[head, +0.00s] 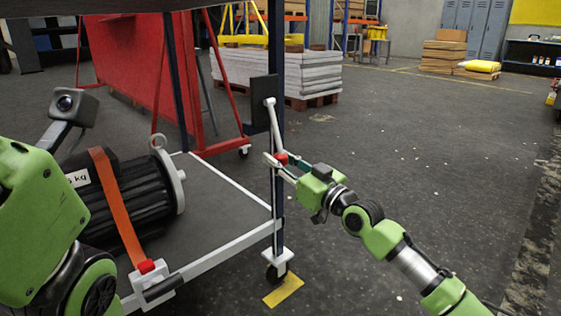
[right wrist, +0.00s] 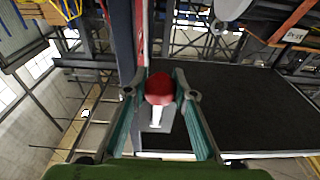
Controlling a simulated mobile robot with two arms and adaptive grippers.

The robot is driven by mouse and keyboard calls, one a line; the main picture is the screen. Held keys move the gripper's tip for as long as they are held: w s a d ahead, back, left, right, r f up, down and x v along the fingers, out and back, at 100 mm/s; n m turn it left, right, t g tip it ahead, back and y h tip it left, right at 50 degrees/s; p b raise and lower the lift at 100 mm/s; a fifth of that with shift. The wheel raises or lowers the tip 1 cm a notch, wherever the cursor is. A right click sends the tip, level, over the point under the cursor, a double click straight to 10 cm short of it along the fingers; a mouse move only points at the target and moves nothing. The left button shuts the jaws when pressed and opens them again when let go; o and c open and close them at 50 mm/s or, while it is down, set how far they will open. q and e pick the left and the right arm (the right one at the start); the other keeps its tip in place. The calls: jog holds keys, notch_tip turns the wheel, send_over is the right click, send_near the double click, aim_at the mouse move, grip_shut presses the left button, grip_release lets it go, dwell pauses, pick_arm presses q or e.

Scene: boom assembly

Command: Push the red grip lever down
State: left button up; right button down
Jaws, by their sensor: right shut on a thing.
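The red grip (head: 281,158) sits at the lower end of a white lever (head: 273,122). My right gripper (head: 277,161) is shut on the red grip, reaching in from the right. In the right wrist view the red grip (right wrist: 159,88) lies between the two fingers, with the white lever (right wrist: 156,116) behind it. My left arm shows at the left edge, but its fingers are not in view.
The cart's grey deck (head: 218,200) carries a black motor (head: 115,205) under an orange strap (head: 118,205). A red panel frame (head: 140,75) and a stack of pale slabs (head: 310,75) stand behind. The floor right of the cart is clear.

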jog(key=shift+f, duration=0.25)
jog(key=c, duration=1.7)
grip_release()
jog(key=shift+r, duration=0.1)
jog(key=v, duration=1.2)
